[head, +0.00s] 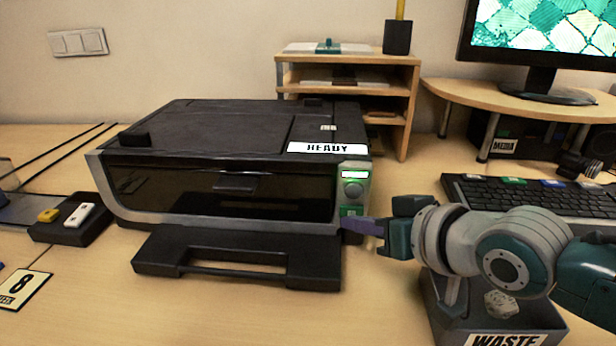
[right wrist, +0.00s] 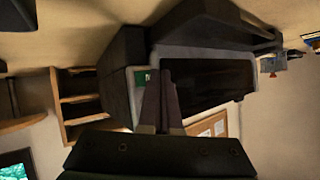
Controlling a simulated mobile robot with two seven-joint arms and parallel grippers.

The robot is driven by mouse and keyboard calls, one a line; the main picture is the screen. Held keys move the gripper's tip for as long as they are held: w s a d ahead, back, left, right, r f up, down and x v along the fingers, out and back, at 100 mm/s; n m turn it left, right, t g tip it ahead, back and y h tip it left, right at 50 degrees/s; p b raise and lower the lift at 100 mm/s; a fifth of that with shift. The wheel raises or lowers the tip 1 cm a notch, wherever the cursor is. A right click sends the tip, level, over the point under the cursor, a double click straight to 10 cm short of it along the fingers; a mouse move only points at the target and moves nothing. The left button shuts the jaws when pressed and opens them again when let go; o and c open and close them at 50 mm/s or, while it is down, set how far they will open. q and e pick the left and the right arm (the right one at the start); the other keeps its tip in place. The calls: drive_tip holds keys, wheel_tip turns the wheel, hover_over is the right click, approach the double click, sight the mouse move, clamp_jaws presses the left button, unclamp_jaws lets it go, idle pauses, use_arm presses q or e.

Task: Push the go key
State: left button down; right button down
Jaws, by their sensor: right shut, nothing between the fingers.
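A green key (head: 351,210), which looks like the go key, is at the bottom of the control panel (head: 354,185) on the front right of the black printer (head: 225,185). Above it are a round grey knob and a small lit display. My right gripper (head: 348,223) is shut and empty, its fingertips at the printer's front just below the green key. I cannot tell whether they touch it. In the right wrist view, the shut fingers (right wrist: 164,80) point at the printer, with a green patch (right wrist: 141,77) beside their tips. My left gripper is out of view.
The printer's output tray (head: 240,258) sticks out at the front. A waste bin (head: 485,315) stands under my right arm, with a crumpled piece inside. A keyboard (head: 540,195) lies at right and a small switch box (head: 72,220) at left. A wooden shelf (head: 405,105) stands behind.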

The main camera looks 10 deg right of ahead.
drive_tip(key=shift+s+r, duration=0.15)
drive_tip(key=shift+s, duration=0.1)
drive_tip(key=shift+a, duration=0.1)
drive_tip(key=s+p, duration=0.3)
drive_tip(key=shift+a+r, duration=0.1)
drive_tip(key=shift+a, duration=0.3)
drive_tip(key=shift+s+a+p, duration=0.2)
drive_tip(key=shift+s+p, duration=0.45)
drive_tip(key=shift+s+a+f, duration=0.1)
drive_tip(key=shift+s+f, duration=0.1)
drive_tip(key=shift+s, duration=0.15)
